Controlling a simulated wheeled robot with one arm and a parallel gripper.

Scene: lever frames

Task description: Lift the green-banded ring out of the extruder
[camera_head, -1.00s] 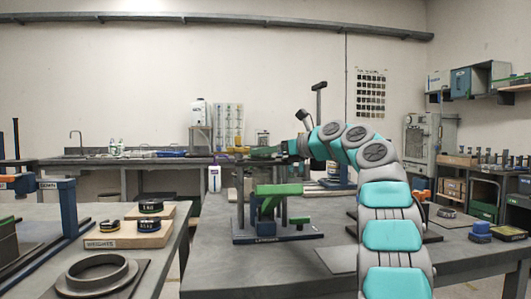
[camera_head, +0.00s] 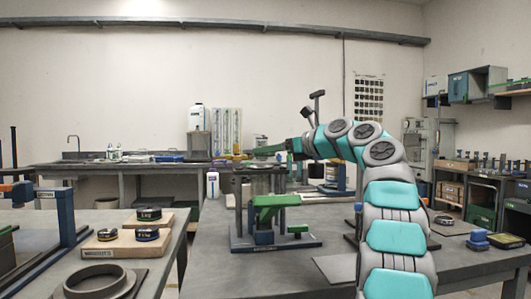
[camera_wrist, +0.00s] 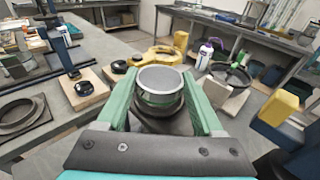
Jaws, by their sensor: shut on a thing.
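In the wrist view, the ring (camera_wrist: 160,80) is a grey open cup shape with a green band round its lower part. My gripper (camera_wrist: 162,97) is shut on it, with one green finger at each side. A dark round part shows below the ring; I cannot tell whether the two touch. In the head view, my gripper (camera_head: 266,150) reaches left above the far part of the middle bench, and the ring cannot be made out there. A green-topped device (camera_head: 275,203) on a dark base stands nearer; I cannot tell if it is the extruder.
The middle bench (camera_head: 225,277) has free room at its front. On the left bench, a wooden block (camera_head: 106,246) bears black weights, and a grey flanged ring (camera_head: 97,280) lies near. Blue blocks (camera_head: 479,240) sit at the right. A gap separates the benches.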

